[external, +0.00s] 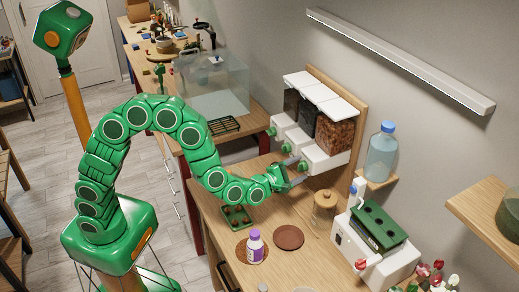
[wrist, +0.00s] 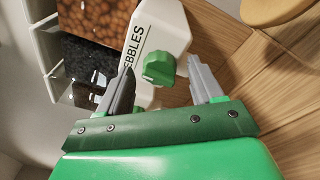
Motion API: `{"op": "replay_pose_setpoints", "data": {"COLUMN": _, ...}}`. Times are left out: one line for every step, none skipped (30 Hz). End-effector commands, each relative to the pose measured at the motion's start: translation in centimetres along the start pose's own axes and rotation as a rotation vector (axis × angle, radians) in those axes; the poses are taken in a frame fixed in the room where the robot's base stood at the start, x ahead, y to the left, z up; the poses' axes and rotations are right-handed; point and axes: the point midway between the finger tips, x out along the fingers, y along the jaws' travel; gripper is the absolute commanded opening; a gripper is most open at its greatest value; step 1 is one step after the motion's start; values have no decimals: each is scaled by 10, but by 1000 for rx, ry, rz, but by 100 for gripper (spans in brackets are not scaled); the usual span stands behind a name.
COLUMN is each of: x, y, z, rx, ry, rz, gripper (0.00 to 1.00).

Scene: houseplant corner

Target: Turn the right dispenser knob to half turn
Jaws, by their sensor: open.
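The dispenser (external: 318,105) stands against the wall in the external view, with white lids and a row of green knobs on its white fronts. Its right bin (external: 335,133) holds brown pebbles. The right knob (external: 302,165) is close to my gripper (external: 293,170). In the wrist view the green knob (wrist: 160,68) sits on the white front marked "PEBBLES" (wrist: 148,40). My gripper (wrist: 161,74) is open there, with one grey finger on each side of the knob and gaps visible. The knob's exact turn angle is hard to tell.
A white machine with a green top (external: 372,226) is farther right. A purple-labelled bottle (external: 255,246), a brown saucer (external: 289,237) and a small green tray (external: 237,217) are in front.

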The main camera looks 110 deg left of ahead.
Motion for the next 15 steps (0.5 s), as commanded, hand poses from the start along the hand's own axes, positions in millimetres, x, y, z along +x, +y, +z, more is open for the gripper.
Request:
{"op": "replay_pose_setpoints", "data": {"x": 0, "y": 0, "z": 0, "rx": 0, "ry": 0, "rz": 0, "gripper": 66}}
{"op": "replay_pose_setpoints", "data": {"x": 0, "y": 0, "z": 0, "rx": 0, "ry": 0, "rz": 0, "gripper": 66}}
{"op": "replay_pose_setpoints", "data": {"x": 0, "y": 0, "z": 0, "rx": 0, "ry": 0, "rz": 0, "gripper": 61}}
{"op": "replay_pose_setpoints", "data": {"x": 0, "y": 0, "z": 0, "rx": 0, "ry": 0, "rz": 0, "gripper": 57}}
{"op": "replay_pose_setpoints", "data": {"x": 0, "y": 0, "z": 0, "rx": 0, "ry": 0, "rz": 0, "gripper": 52}}
{"op": "replay_pose_setpoints", "data": {"x": 0, "y": 0, "z": 0, "rx": 0, "ry": 0, "rz": 0, "gripper": 46}}
{"op": "replay_pose_setpoints", "data": {"x": 0, "y": 0, "z": 0, "rx": 0, "ry": 0, "rz": 0, "gripper": 41}}
{"op": "replay_pose_setpoints", "data": {"x": 0, "y": 0, "z": 0, "rx": 0, "ry": 0, "rz": 0, "gripper": 37}}
{"op": "replay_pose_setpoints", "data": {"x": 0, "y": 0, "z": 0, "rx": 0, "ry": 0, "rz": 0, "gripper": 31}}
{"op": "replay_pose_setpoints", "data": {"x": 0, "y": 0, "z": 0, "rx": 0, "ry": 0, "rz": 0, "gripper": 26}}
{"op": "replay_pose_setpoints", "data": {"x": 0, "y": 0, "z": 0, "rx": 0, "ry": 0, "rz": 0, "gripper": 21}}
{"op": "replay_pose_setpoints", "data": {"x": 0, "y": 0, "z": 0, "rx": 0, "ry": 0, "rz": 0, "gripper": 15}}
{"op": "replay_pose_setpoints", "data": {"x": 0, "y": 0, "z": 0, "rx": 0, "ry": 0, "rz": 0, "gripper": 11}}
{"op": "replay_pose_setpoints", "data": {"x": 0, "y": 0, "z": 0, "rx": 0, "ry": 0, "rz": 0, "gripper": 11}}
{"op": "replay_pose_setpoints", "data": {"x": 0, "y": 0, "z": 0, "rx": 1, "ry": 0, "rz": 0, "gripper": 11}}
